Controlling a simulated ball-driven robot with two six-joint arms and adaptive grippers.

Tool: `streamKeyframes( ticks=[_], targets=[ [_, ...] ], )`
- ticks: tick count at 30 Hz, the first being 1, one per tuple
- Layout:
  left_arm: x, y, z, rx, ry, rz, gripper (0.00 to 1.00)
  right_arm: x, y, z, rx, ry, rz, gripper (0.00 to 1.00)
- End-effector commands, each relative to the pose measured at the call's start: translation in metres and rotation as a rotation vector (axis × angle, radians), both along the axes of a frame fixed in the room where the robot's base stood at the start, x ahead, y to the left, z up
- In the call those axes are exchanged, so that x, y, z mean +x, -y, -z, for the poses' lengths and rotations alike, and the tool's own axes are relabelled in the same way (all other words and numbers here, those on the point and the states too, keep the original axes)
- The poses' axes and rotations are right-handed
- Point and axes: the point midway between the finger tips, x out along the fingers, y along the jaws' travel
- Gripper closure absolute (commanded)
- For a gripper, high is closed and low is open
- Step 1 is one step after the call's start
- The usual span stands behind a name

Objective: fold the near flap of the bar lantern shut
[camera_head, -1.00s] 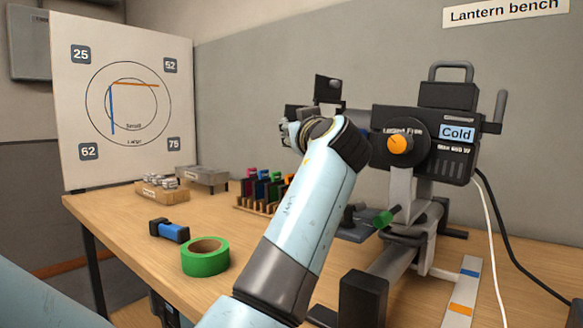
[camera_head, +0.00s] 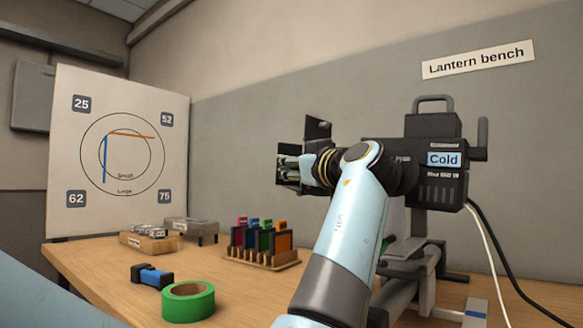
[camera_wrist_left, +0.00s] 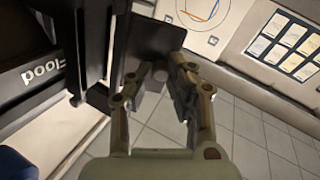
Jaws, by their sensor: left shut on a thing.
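The bar lantern (camera_head: 440,185) is a black lamp housing with a "Cold" label, on a stand at the right of the head view. Dark flaps stand at its left end; one upper flap (camera_head: 318,128) rises above my wrist. My left gripper (camera_head: 288,168) is at that end, its fingers pointing left, shut on a dark flap (camera_head: 286,149) that I take for the near one. In the left wrist view the gripper (camera_wrist_left: 165,78) closes around a grey, rounded piece by a dark plate (camera_wrist_left: 148,35). My forearm hides the lantern's front part. My right gripper is not in view.
On the wooden bench (camera_head: 110,270) stand a rack of coloured filters (camera_head: 262,245), green tape (camera_head: 188,301), a blue-black tool (camera_head: 151,276) and small trays (camera_head: 190,230). A white target board (camera_head: 118,150) stands at left. Cables (camera_head: 500,270) hang at right.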

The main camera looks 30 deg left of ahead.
Motion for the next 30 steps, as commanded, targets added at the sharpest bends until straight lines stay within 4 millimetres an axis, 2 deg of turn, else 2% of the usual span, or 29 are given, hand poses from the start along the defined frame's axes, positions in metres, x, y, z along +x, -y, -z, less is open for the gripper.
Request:
streamKeyframes(
  ticks=[1, 6, 16, 20, 24, 30],
  targets=[
    [0.000, 0.000, 0.001, -0.001, -0.001, 0.001, 0.82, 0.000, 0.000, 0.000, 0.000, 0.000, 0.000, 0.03],
    [0.000, 0.000, 0.001, -0.001, 0.000, 0.001, 0.60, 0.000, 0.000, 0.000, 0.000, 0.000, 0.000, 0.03],
    [0.000, 0.000, -0.004, 0.000, 0.001, 0.001, 0.60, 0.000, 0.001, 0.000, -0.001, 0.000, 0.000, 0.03],
    [0.000, 0.000, -0.024, -0.001, 0.004, 0.000, 0.60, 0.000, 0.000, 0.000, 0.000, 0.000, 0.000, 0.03],
    [0.000, 0.000, -0.054, -0.001, 0.005, 0.002, 0.60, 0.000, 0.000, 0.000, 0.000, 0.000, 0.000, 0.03],
    [0.000, 0.000, -0.087, -0.001, 0.002, 0.001, 0.60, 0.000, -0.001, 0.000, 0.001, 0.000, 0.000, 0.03]
  ],
)
